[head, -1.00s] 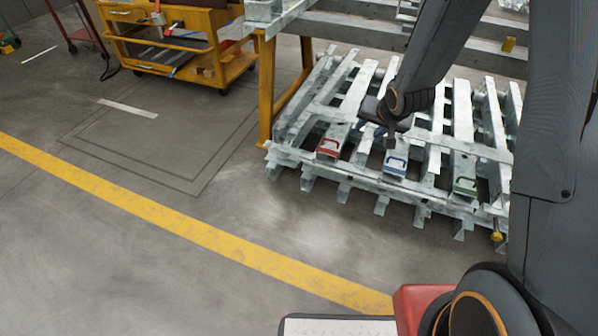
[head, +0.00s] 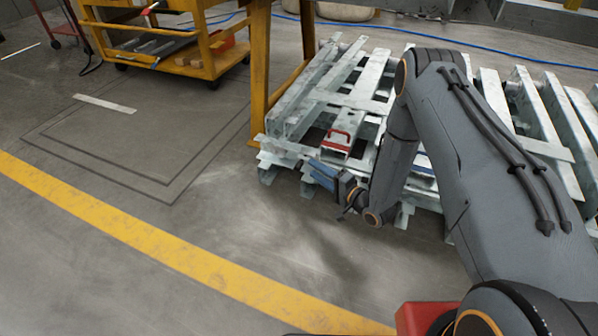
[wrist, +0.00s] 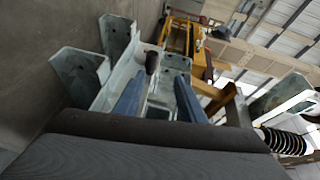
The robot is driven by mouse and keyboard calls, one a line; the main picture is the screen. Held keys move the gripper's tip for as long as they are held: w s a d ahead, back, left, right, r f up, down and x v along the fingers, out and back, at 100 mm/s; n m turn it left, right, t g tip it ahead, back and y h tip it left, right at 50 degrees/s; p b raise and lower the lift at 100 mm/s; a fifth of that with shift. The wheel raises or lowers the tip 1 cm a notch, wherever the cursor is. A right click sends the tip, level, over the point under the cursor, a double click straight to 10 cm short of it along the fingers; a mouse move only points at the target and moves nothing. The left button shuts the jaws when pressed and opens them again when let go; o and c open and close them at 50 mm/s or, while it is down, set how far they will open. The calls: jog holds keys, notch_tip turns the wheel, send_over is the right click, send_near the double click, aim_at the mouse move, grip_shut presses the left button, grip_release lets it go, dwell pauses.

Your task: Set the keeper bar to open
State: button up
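My gripper (head: 320,174) is low at the front edge of the galvanized metal frames, below and left of a red handle (head: 339,137) on a plate. Its two blue fingers also show in the wrist view (wrist: 160,80), spread apart with a gap between them. In that gap a dark knob (wrist: 152,62) on a thin pale rod shows. I cannot tell whether the fingers touch it. I cannot tell for certain which part is the keeper bar. A blue plate farther right is mostly hidden behind my arm.
The metal frames (head: 362,83) lie stacked beside a yellow post (head: 259,65). A yellow cart (head: 205,56) with tools stands behind at the left. The floor (head: 215,200) in front of the frames is clear, with a yellow line (head: 150,235) across it.

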aim_at(299, 166)
jog(key=shift+m+y, duration=0.3)
jog(key=shift+y, duration=0.4)
jog(key=w+a+f+b, duration=0.1)
jog(key=a, duration=0.1)
jog(key=w+a+b, duration=0.2)
jog(key=w+a+f+b, duration=0.1)
jog(key=a, duration=0.1)
jog(key=shift+w+a+f, duration=0.25)
jog(key=shift+w+f, duration=0.05)
jog(key=shift+w, duration=0.05)
grip_shut()
